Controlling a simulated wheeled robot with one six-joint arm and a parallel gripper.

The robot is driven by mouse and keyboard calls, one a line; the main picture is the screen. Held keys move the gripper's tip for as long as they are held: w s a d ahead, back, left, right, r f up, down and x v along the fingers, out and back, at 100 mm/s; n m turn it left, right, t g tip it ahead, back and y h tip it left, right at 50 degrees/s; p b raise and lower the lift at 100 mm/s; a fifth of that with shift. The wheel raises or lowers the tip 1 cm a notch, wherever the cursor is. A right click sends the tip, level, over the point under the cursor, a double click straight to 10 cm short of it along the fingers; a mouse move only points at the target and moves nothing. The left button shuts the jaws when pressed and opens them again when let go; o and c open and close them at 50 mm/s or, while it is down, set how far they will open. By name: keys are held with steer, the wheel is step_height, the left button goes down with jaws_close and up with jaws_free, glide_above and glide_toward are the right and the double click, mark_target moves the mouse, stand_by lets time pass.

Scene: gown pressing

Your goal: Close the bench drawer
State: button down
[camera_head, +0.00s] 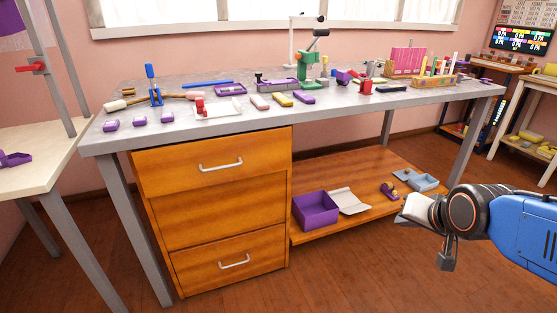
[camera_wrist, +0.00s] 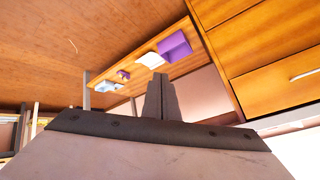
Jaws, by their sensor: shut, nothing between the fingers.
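The wooden drawer unit (camera_head: 218,212) stands under the left part of the grey bench. Its top drawer (camera_head: 210,162) has a silver handle (camera_head: 220,166), and its front seems to stand slightly proud of the fronts below. The middle front (camera_head: 222,212) shows no handle. The bottom drawer (camera_head: 230,262) has a silver handle and looks flush. My gripper is shut and empty, its fingers together in the wrist view (camera_wrist: 160,96). In the head view it is at the right, well apart from the drawers. The wrist view shows drawer fronts at right with one handle (camera_wrist: 304,75).
A low wooden shelf (camera_head: 370,170) right of the drawers holds a purple box (camera_head: 315,209), a white tray and a grey-blue bin (camera_head: 423,183). Tools and purple parts crowd the bench top (camera_head: 350,112). Bench legs stand either side. Floor in front of the drawers looks clear.

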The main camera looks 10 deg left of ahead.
steer(key=w+a+m+t+y, duration=0.1)
steer(key=w+a+m+t, duration=0.1)
steer(key=w+a, duration=0.5)
steer(key=m+t+y, duration=0.5)
steer(key=m+y, duration=0.1)
steer(key=m, duration=0.1)
glide_toward(275, 154)
steer(key=x, duration=0.6)
steer(key=shift+w+a, duration=0.1)
steer(key=shift+w, duration=0.15)
steer(key=x, duration=0.4)
steer(key=shift+s, duration=0.1)
